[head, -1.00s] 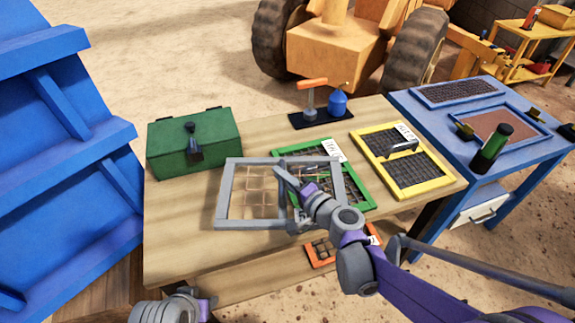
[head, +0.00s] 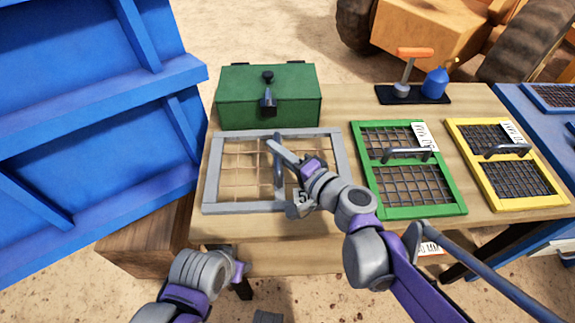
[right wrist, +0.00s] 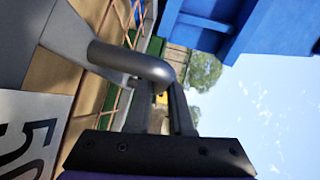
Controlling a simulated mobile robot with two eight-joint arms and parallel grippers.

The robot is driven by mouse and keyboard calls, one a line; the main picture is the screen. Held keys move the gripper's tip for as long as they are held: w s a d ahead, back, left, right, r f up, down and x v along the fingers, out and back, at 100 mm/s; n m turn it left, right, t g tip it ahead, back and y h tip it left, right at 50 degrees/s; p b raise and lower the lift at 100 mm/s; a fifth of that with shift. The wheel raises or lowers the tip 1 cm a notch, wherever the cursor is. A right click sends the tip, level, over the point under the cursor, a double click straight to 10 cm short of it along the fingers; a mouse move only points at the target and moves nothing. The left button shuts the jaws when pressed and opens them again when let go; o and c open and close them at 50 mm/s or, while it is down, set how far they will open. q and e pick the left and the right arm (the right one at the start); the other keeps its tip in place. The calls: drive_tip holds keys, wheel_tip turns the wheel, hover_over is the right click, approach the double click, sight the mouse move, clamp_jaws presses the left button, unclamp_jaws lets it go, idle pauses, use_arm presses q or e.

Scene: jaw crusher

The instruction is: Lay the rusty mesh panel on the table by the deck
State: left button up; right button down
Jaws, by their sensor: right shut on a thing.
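The rusty mesh panel (head: 241,205) has a grey frame, thin brownish mesh and a bar handle across its middle. It is roughly level at the left end of the wooden table (head: 330,232), in front of the green box. I cannot tell whether it touches the tabletop. My right gripper (head: 279,152) is shut on its handle, and the grip also shows in the right wrist view (right wrist: 165,105). A white tag with a 5 (head: 302,197) is partly hidden by the gripper. My left gripper (head: 238,272) is low, in front of the table; its fingers are unclear.
A green box (head: 268,108) stands close behind the panel. Green-framed (head: 367,200) and yellow-framed (head: 487,200) mesh panels lie to the right. A dark tray (head: 413,97) holds a blue bottle and an orange-handled tool. A large blue ribbed structure (head: 90,120) rises at the left.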

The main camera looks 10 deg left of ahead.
drive_tip(key=shift+f+b, duration=1)
drive_tip(key=shift+f, duration=2.2)
drive_tip(key=shift+f, duration=0.2)
drive_tip(key=c, duration=0.8)
unclamp_jaws()
drive_tip(key=shift+r, duration=0.1)
drive_tip(key=shift+d+r, duration=0.1)
drive_tip(key=shift+r, duration=0.05)
drive_tip(key=p+v, duration=0.2)
drive_tip(key=v, duration=0.9)
drive_tip(key=shift+s+d, duration=0.25)
drive_tip(key=shift+d, duration=0.05)
